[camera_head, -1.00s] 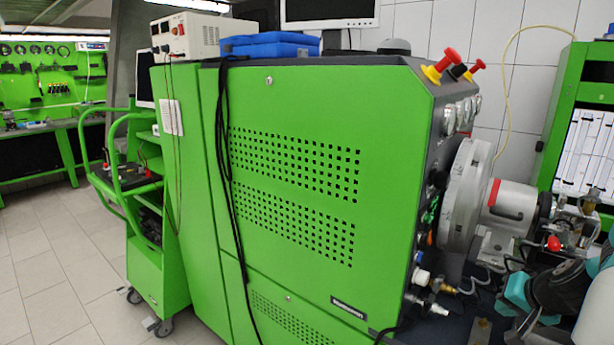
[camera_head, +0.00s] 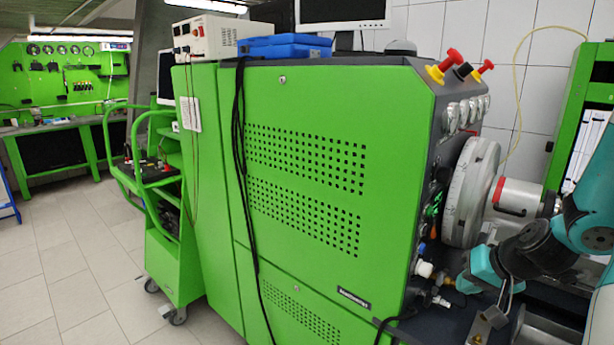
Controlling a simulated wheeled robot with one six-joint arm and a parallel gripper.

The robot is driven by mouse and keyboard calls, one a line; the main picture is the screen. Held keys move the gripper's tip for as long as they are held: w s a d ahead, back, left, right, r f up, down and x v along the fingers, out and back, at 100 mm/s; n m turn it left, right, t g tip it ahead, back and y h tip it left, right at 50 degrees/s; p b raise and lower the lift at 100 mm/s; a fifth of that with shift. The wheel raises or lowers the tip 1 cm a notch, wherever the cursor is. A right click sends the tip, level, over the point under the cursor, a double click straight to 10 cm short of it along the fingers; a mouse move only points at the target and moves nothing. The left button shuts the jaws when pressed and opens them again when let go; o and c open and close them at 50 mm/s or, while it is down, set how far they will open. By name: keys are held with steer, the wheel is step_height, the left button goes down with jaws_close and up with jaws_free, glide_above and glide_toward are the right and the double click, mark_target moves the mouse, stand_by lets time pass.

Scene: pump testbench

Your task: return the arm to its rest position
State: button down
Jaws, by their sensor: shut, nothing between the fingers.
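Whether the arm touches anything is not clear.
The green testbench cabinet (camera_head: 300,190) fills the middle. Red and yellow knobs (camera_head: 445,66) stick up from its top right corner. A green trolley (camera_head: 172,262) stands to its left. Free tiled floor (camera_head: 70,270) lies at the left. A green rack (camera_head: 582,120) stands at the right.

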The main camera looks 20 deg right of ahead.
steer(key=w+a+r+n+g+y, duration=0.15)
steer(key=a+r+n, duration=0.25)
steer(key=a, duration=0.5)
steer(key=a+r+n+g+y, duration=0.1)
steer(key=a+r+n+y, duration=0.15)
steer(key=a, duration=0.75)
steer(key=s+a+r+n+g, duration=0.2)
steer(key=s+a+r+n, duration=0.1)
steer(key=s+a, duration=0.4)
steer(key=s+a+r+n+g+h, duration=0.1)
steer(key=s+a+r+n+g, duration=0.1)
steer(key=s+a+r+n, duration=0.2)
steer(key=s+a+n, duration=0.1)
steer(key=s+a, duration=0.2)
steer(key=shift+r, duration=0.2)
steer(key=shift+w, duration=0.1)
